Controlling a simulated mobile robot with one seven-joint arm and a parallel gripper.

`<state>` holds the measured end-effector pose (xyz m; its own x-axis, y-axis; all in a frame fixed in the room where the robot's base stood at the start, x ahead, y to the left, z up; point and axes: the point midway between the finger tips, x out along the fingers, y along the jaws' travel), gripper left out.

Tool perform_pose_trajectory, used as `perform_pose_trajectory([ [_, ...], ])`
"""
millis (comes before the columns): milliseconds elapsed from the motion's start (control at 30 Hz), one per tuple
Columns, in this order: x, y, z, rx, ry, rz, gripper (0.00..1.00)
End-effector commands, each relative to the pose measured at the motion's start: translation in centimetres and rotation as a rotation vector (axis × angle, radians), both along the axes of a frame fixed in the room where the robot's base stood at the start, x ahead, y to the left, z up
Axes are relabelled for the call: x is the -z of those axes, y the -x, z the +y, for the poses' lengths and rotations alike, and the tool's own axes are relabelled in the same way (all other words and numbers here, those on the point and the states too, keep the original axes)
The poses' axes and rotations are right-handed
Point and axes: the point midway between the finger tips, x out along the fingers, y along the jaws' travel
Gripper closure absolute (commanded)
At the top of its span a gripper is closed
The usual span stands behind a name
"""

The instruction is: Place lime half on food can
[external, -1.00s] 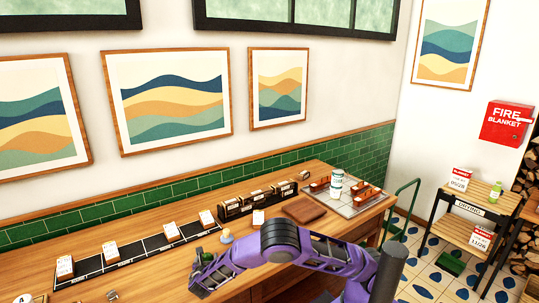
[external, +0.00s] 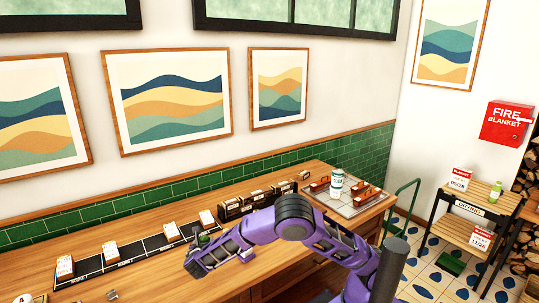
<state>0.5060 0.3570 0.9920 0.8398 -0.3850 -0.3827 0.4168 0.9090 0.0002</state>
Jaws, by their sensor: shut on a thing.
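My gripper (external: 198,237) is over the wooden counter at the lower middle of the external view, close to the black label strip. It is shut on a small green thing (external: 204,239), which looks like the lime half; it is tiny and partly covered by the jaws. White-and-green cans (external: 337,181) stand close together on the grey tray at the counter's right end, well to the right of my gripper. Their labels are too small to read, so I cannot tell whether one is the food can.
The grey tray (external: 350,211) also holds reddish-brown boxes (external: 319,185). A dark rack (external: 231,210) stands along the back of the counter. Cards stand on the black strip (external: 142,250) at left. My arm crosses the counter's middle and hides part of it.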

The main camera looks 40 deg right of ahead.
Motion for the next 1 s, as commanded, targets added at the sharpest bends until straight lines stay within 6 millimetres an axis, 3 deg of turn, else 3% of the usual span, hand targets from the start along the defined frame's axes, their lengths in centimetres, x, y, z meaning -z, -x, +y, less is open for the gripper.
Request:
perform_pose_trajectory([
  [267,-1.3,-0.4,-0.5,0.009,0.0,0.0,0.61],
  [433,-2.3,-3.4,-4.1,0.067,-0.006,0.004,0.61],
  [567,-3.6,-7.1,-9.5,0.147,-0.011,0.009,0.61],
  [700,-5.1,-10.6,-16.3,0.236,-0.015,0.015,0.61],
  [1000,-8.4,-15.1,-31.8,0.421,-0.022,0.017,0.61],
])
